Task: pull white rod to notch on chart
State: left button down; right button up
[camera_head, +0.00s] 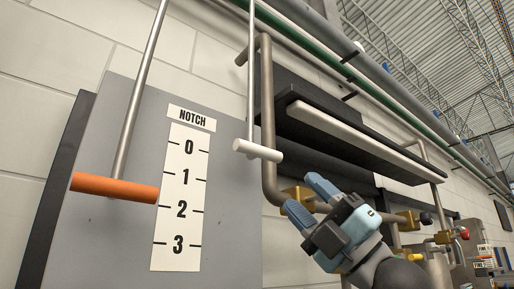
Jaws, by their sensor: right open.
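The white rod's handle (258,150) is a short white crossbar at the end of a thin vertical rod. It hangs right of the notch chart (179,200), at about the height of the 0 mark. The chart is a white strip marked 0 to 3 under a NOTCH label (191,118). An orange handle (114,187) on a thicker rod hangs left of the chart, between about 1 and 2. My right gripper (303,197) is open and empty, below and right of the white handle and apart from it. My left gripper is not in view.
A grey panel (90,245) backs the chart and handles. A grey pipe (267,110) runs down just right of the white rod. A dark box with a pale bar (350,128) juts out above my right gripper. Brass valves (408,220) are farther right.

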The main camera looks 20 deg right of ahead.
aim_at(263, 155)
jog(key=p+x, duration=0.3)
jog(key=x, duration=0.7)
jog(key=shift+a+r, duration=0.1)
jog(key=shift+r, duration=0.05)
jog(key=shift+w+a+r+p, duration=0.3)
jog(key=shift+a+r+p, duration=0.05)
jog(key=shift+r, duration=0.05)
jog(key=shift+f, duration=0.1)
grip_shut()
